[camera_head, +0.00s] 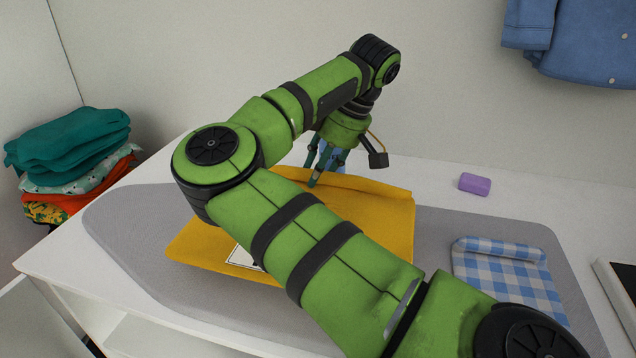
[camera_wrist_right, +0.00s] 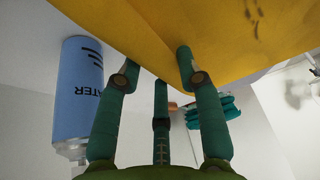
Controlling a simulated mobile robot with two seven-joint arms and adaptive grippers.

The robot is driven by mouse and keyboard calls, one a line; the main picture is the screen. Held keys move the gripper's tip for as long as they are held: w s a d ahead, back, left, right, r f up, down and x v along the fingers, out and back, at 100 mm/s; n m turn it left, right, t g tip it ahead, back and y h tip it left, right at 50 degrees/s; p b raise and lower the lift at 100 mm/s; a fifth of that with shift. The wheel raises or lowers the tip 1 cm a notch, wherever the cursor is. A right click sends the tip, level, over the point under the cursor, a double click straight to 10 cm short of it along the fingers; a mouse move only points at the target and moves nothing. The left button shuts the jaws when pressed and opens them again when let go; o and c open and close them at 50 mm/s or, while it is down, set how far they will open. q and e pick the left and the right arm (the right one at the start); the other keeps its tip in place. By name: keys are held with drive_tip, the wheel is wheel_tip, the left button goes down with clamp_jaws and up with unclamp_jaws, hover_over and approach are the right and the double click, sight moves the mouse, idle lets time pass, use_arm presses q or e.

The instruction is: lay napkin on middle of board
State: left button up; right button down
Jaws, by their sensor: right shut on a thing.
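A yellow cloth (camera_head: 388,215) with a white, dark-edged print lies across the middle of the grey board (camera_head: 130,225), its far edge raised. My right gripper (camera_head: 318,172) is shut on the far edge of this cloth. In the right wrist view the yellow cloth (camera_wrist_right: 240,35) spreads above the fingers of the right gripper (camera_wrist_right: 158,72). A blue-and-white checked napkin (camera_head: 508,272) lies on the right part of the board, its far edge folded or rolled over. My right arm hides much of the yellow cloth. My left gripper is out of view.
A purple block (camera_head: 475,184) lies on the white surface behind the board. Folded clothes (camera_head: 70,150) are stacked at the left. A blue shirt (camera_head: 580,40) hangs at the upper right.

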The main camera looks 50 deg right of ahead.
sight(318, 186)
drive_tip(key=shift+w+f, duration=0.2)
drive_tip(key=shift+f, duration=1.9)
drive_tip(key=shift+f+b, duration=0.25)
drive_tip(key=shift+b, duration=0.1)
drive_tip(key=c, duration=0.8)
unclamp_jaws()
drive_tip(key=shift+r, duration=0.1)
drive_tip(key=p+v, duration=0.1)
drive_tip(key=v, duration=1.1)
drive_tip(key=shift+r+p, duration=0.15)
drive_tip(key=shift+p, duration=0.25)
